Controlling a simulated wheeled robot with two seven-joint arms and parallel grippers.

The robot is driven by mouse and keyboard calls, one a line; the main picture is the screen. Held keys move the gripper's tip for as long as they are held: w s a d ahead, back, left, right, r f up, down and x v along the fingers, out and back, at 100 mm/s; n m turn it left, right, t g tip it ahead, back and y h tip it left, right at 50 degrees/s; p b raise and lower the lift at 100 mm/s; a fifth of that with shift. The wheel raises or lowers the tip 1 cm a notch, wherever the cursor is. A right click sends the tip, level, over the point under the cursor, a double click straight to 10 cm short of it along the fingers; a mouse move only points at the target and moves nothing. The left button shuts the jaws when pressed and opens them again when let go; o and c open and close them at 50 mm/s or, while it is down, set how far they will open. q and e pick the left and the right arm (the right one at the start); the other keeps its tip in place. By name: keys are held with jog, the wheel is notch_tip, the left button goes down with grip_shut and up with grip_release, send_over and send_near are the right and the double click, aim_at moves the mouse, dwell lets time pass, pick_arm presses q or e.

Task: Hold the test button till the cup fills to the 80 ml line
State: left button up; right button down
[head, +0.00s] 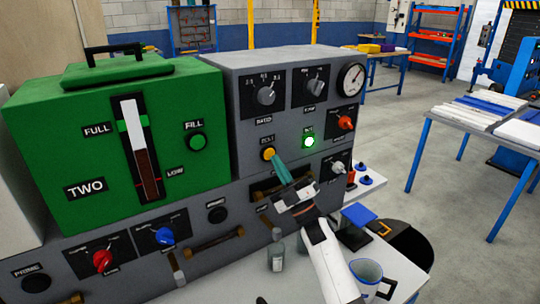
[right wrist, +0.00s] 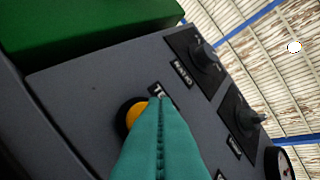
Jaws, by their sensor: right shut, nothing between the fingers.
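The yellow test button (head: 268,153) is on the front of the grey panel, below the left dial. My right gripper (head: 277,160) has its teal fingers shut and empty, with the tips at the button's right edge. In the right wrist view the fingers (right wrist: 160,102) cover part of the yellow button (right wrist: 134,114); I cannot tell whether it is pressed in. A small clear cup (head: 276,256) stands under a spout below the panel. Its level and 80 ml line are too small to read. My left gripper is not in view.
A round lamp (head: 310,141) right of the button glows white-green. The green tank (head: 75,130) stands at left. Red knob (head: 103,261) and blue knob (head: 165,236) sit low on the panel. A bluish jug (head: 366,271) stands on the white table at right.

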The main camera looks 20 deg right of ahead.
jog(key=shift+w+b, duration=0.3)
jog(key=shift+w, duration=0.1)
jog(key=shift+w+a+b, duration=0.15)
jog(key=shift+w+b, duration=0.2)
dwell(7.2)
